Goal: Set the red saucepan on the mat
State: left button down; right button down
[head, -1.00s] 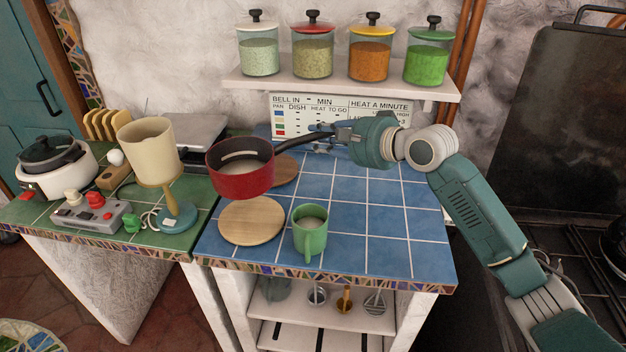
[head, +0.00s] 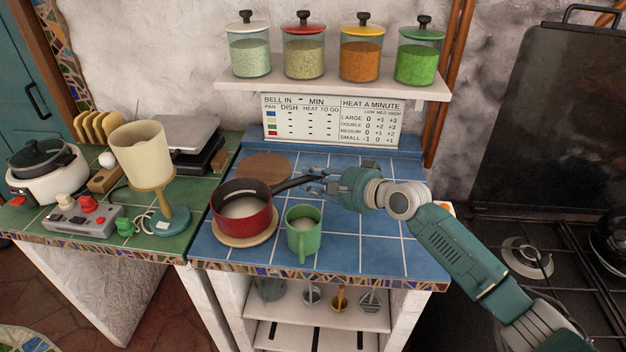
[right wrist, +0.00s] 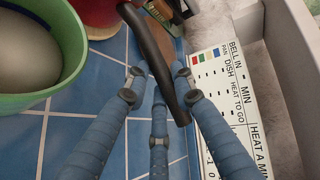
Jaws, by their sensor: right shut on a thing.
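The red saucepan (head: 243,209) holds a pale liquid and is upright over the front round wooden mat (head: 247,240) on the blue tiled counter. It appears to rest on the mat, whose rim shows at the front and sides. The pan's black handle (head: 292,184) points right, to my right gripper (head: 318,180), which is shut on it. In the right wrist view the handle (right wrist: 152,58) runs between the fingers (right wrist: 158,88), and part of the red pan (right wrist: 98,12) shows at the top. My left gripper is not in view.
A green mug (head: 304,232) with pale liquid stands close to the pan's right, near the counter's front edge. A second wooden mat (head: 264,165) lies behind the pan. A lamp (head: 150,170) stands to the left. The blue tiles right of the mug are clear.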

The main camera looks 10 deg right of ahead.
jog(key=shift+r, duration=0.3)
jog(key=shift+f, duration=0.1)
jog(key=c, duration=1.5)
grip_release()
jog(key=shift+f, duration=0.25)
jog(key=shift+o, duration=0.2)
jog(key=shift+s, duration=0.1)
jog(key=shift+r, duration=0.1)
jog(key=b+v, duration=0.1)
jog(key=v, duration=1.1)
jog(key=shift+b, duration=0.35)
